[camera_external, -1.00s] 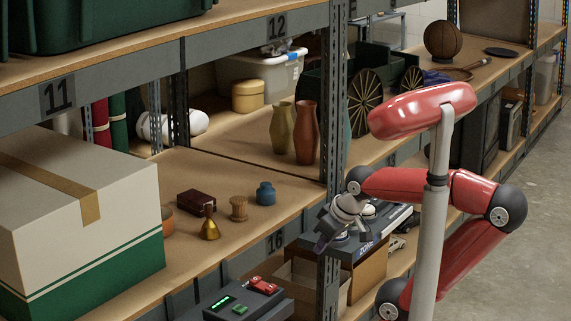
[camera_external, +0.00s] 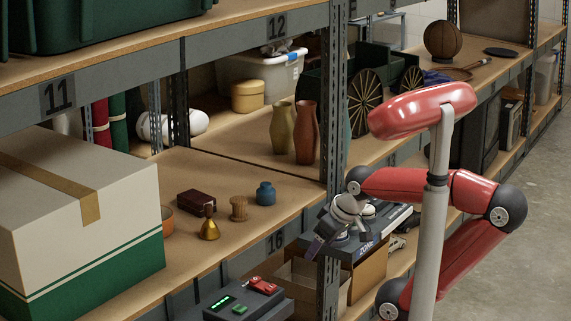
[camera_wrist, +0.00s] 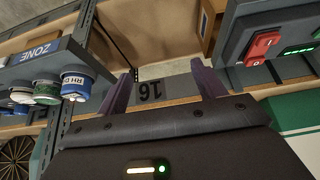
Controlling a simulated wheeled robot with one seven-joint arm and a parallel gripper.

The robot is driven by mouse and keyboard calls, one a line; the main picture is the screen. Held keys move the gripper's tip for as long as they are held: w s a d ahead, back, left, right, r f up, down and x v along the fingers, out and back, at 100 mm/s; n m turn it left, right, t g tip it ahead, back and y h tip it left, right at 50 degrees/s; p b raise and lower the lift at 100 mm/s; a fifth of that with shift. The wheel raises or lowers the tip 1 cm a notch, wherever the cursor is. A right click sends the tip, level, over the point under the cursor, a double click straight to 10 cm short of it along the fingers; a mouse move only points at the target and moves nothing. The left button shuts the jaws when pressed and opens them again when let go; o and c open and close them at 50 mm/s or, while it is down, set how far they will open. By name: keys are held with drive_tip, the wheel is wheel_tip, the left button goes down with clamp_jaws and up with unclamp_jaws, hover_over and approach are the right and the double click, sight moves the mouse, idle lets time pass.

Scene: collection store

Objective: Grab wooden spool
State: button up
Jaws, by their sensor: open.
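The wooden spool (camera_external: 239,209) stands upright on the wooden shelf board, between a brass bell (camera_external: 209,224) and a small blue jar (camera_external: 265,193). My gripper (camera_external: 318,243) is in front of the shelf post, to the right of the spool and apart from it. In the wrist view my gripper (camera_wrist: 160,88) shows two purple fingers spread wide with nothing between them. The spool does not show in the wrist view.
A dark red box (camera_external: 196,201) lies behind the bell. A large white and green carton (camera_external: 80,220) fills the shelf's left. The steel post (camera_external: 331,120) stands beside my gripper. A grey device (camera_external: 245,303) is below the shelf edge.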

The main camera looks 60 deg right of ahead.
wheel_tip(320, 180, up, 8)
drive_tip(key=m+g+y+b, duration=0.2)
drive_tip(key=m+y, duration=0.1)
drive_tip(key=m, duration=2.3)
hover_over(239, 199)
drive_tip(key=s+d, duration=0.2)
drive_tip(key=shift+w+a+r, duration=0.1)
drive_tip(key=shift+a+r, duration=0.05)
drive_tip(key=shift+w+f+m, duration=0.2)
drive_tip(key=shift+m, duration=0.3)
drive_tip(key=shift+w+f, duration=0.15)
drive_tip(key=shift+f, duration=0.15)
drive_tip(key=x, duration=0.4)
drive_tip(key=b+x, duration=0.1)
drive_tip(key=x, duration=0.1)
drive_tip(key=shift+a+f, duration=0.35)
drive_tip(key=shift+a, duration=0.1)
drive_tip(key=shift+c, duration=0.3)
